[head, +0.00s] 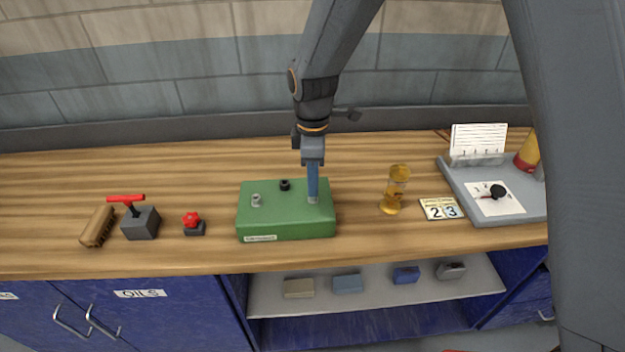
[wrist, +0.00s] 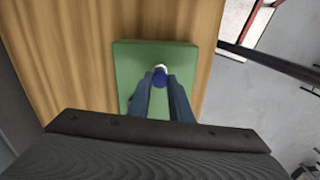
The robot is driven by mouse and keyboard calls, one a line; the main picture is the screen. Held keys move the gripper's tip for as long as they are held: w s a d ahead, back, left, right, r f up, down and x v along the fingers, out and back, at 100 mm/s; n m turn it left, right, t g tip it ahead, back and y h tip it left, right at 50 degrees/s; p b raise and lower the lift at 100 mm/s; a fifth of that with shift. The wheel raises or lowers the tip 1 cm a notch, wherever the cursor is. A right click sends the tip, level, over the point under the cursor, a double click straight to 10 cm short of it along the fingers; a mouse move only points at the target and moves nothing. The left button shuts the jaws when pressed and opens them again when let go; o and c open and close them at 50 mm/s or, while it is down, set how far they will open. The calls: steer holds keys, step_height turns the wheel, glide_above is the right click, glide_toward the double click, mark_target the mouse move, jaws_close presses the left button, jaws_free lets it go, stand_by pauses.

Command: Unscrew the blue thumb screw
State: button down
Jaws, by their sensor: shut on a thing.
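The green box (head: 285,223) stands on the wooden bench with a black, a grey and a blue screw position on its top. My gripper (head: 312,195) points straight down at the right part of the box top. In the wrist view the blue thumb screw (wrist: 160,76) shows as a round blue head with a pale part at its far edge. My gripper's fingers (wrist: 162,86) are shut on the blue screw's head. In the head view the fingers hide the blue head, and a pale base shows under the tips. The grey screw (head: 256,200) and black screw (head: 285,185) stand free.
A grey tray (head: 470,185) lies further right.

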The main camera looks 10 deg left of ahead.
steer(key=n, duration=0.4)
steer(key=shift+n, duration=0.3)
stand_by(0.3)
steer(key=n, duration=0.3)
steer(key=shift+n, duration=0.8)
steer(key=n, duration=0.3)
steer(key=shift+b, duration=0.4)
steer(key=shift+n, duration=0.8)
